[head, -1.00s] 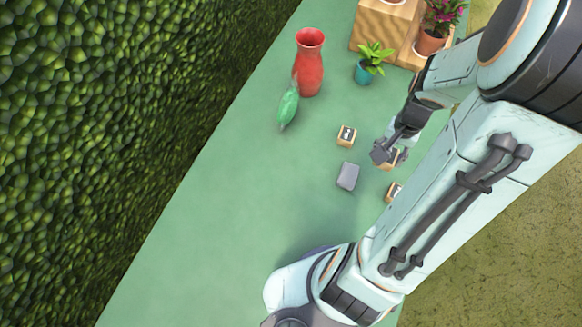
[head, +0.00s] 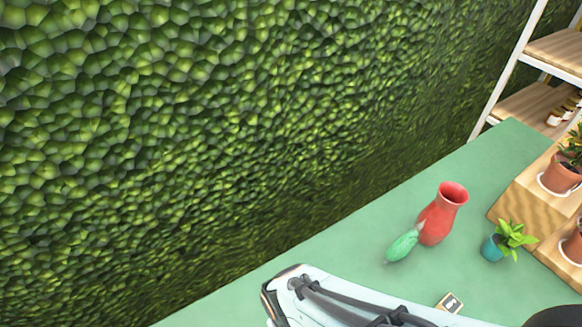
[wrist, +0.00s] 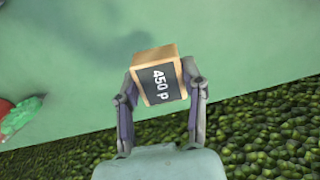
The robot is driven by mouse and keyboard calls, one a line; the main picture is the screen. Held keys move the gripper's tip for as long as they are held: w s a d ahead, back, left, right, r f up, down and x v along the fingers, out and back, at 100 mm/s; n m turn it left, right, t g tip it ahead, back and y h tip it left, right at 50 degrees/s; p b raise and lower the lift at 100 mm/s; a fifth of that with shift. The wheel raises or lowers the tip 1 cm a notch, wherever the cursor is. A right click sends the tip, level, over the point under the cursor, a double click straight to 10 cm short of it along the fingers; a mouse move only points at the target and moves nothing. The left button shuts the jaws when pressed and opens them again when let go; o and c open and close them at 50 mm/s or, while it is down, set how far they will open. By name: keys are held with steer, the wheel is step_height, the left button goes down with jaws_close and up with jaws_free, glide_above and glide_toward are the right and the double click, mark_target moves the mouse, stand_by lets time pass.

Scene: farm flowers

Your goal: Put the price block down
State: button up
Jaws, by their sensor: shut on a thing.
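The price block (wrist: 157,83), wooden with a dark face reading "450 P", sits between the fingers of my gripper (wrist: 162,76) in the wrist view. My gripper is shut on it, one finger on each side. Green tabletop (wrist: 220,35) shows behind the block, with a soft dark shadow apart from it, so the block seems held above the table.
A red vase (head: 444,213) stands with a green object (head: 403,245) beside it. A small plant in a teal pot (head: 493,248) is near a wooden stand (head: 525,205). A leafy hedge (head: 200,130) borders the table. Shelves (head: 545,75) stand behind.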

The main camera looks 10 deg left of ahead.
steer(key=shift+s+a+n, duration=0.4)
steer(key=shift+s+a, duration=0.05)
steer(key=shift+a, duration=0.4)
steer(key=w+a+f, duration=0.4)
steer(key=w+a, duration=0.1)
steer(key=a, duration=0.1)
glide_above(246, 306)
steer(key=f, duration=0.5)
steer(key=shift+s+d, duration=0.25)
steer(key=shift+s, duration=0.05)
steer(key=shift+w+a+f, duration=0.1)
steer(key=shift+f, duration=0.15)
steer(key=shift+w+a+f, duration=0.1)
steer(key=shift+f, duration=0.8)
steer(key=shift+w+a+f, duration=0.1)
steer(key=shift+f, duration=0.75)
steer(key=o, duration=0.9)
steer(key=shift+f, duration=0.15)
